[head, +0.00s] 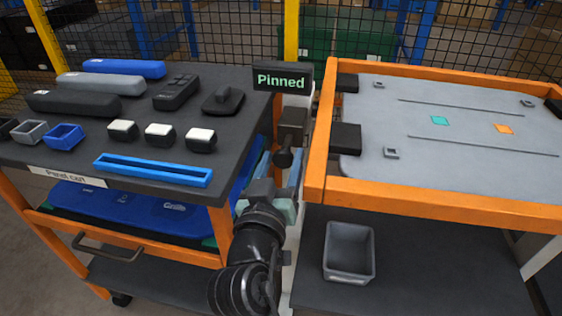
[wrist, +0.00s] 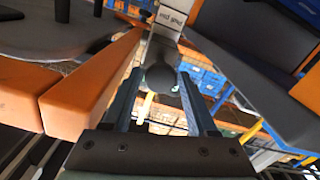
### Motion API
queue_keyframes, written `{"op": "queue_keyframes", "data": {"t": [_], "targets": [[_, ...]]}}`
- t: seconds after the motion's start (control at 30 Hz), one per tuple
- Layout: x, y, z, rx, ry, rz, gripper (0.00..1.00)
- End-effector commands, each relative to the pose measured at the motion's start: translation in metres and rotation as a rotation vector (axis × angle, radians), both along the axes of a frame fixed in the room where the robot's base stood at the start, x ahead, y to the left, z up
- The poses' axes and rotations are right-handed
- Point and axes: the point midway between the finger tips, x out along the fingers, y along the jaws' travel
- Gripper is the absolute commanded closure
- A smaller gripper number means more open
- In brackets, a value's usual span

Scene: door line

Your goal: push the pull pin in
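The pull pin shows as a black round knob (head: 285,158) on a dark housing (head: 291,124) between the two carts. A lit sign (head: 282,80) above it reads "Pinned". In the wrist view the knob (wrist: 161,78) lies between my two fingers, below a white label (wrist: 169,18) that appears upside down. My gripper (wrist: 161,85) is open, with a finger on each side of the knob and a visible gap beside it. In the head view my gripper (head: 281,165) is just below the housing. Whether the fingers touch the knob cannot be told. The pin's shaft is hidden.
The left cart (head: 245,90) carries several blocks, small bins and a blue slotted bar (head: 153,169). The right cart's orange frame (head: 440,198) stands close beside my gripper and holds a grey panel (head: 470,175). A grey bin (head: 348,252) sits on its lower shelf.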

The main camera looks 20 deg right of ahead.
Motion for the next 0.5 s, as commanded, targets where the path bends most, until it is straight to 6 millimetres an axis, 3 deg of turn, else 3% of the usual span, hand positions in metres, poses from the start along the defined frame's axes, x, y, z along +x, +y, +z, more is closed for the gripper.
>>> {"op": "queue_keyframes", "data": {"t": [0.27, 0.5], "targets": [[-0.013, 0.01, -0.001, 0.0, 0.002, 0.002, 0.42], [-0.055, 0.039, -0.002, -0.001, 0.003, 0.004, 0.42]]}}
